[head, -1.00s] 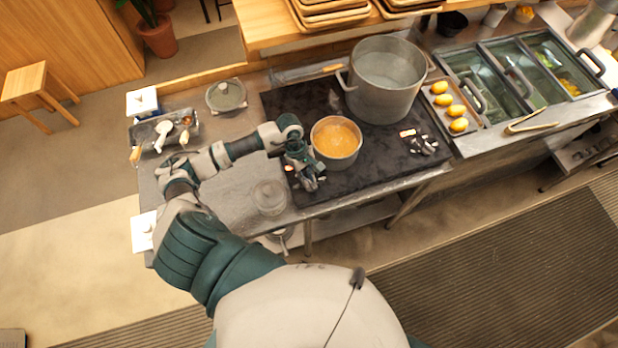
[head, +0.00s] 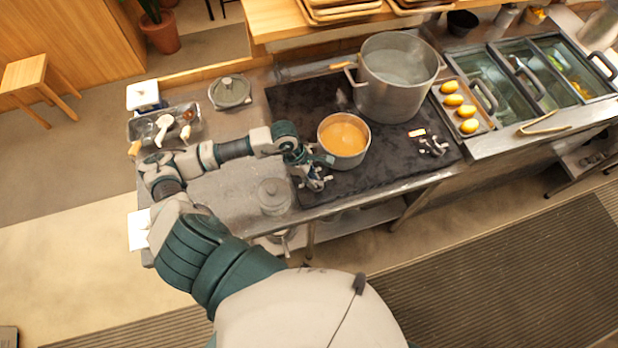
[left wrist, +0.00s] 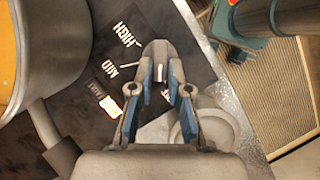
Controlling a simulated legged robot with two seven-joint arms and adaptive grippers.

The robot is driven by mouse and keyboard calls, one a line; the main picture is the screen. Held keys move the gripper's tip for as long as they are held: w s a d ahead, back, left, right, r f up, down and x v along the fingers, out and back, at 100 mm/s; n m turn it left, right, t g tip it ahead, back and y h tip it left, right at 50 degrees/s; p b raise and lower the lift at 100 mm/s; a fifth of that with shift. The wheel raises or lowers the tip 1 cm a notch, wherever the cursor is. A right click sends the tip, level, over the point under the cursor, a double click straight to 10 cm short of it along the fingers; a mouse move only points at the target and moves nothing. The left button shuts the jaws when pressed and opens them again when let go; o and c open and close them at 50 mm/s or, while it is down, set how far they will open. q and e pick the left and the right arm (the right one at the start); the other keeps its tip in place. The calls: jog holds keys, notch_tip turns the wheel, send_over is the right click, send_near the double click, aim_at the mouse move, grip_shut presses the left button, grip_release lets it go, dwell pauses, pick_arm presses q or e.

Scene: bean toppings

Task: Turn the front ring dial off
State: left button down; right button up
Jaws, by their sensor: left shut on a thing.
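My left gripper (head: 318,182) is at the front-left edge of the black cooktop (head: 290,110), just in front of the small pot of orange liquid (head: 343,138). In the left wrist view, its blue-lined fingers (left wrist: 160,78) are shut on the grey dial (left wrist: 157,50), which they partly cover. White HIGH and MID labels and an orange-white lit mark (left wrist: 108,104) show beside the dial. A third label is mostly hidden by the fingers. I cannot read the dial's exact setting. My right gripper is out of view.
The small pot's handle (left wrist: 48,135) is close to the gripper's left in the left wrist view. A big pot (head: 393,85) stands behind, and another dial (head: 433,146) sits at the right. A clear lidded jar (head: 273,196) stands near the counter's front edge.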

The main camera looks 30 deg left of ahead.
pick_arm(q)
jog(key=shift+s+d+f+n+t+b, duration=0.1)
jog(key=shift+s+d+n+t+b, duration=0.2)
jog(key=shift+n, duration=0.25)
jog(key=shift+s+d+n+t+b, duration=0.15)
jog(key=shift+n+b, duration=0.2)
jog(key=shift+n, duration=0.2)
jog(key=shift+w, duration=0.1)
jog(key=shift+n, duration=0.4)
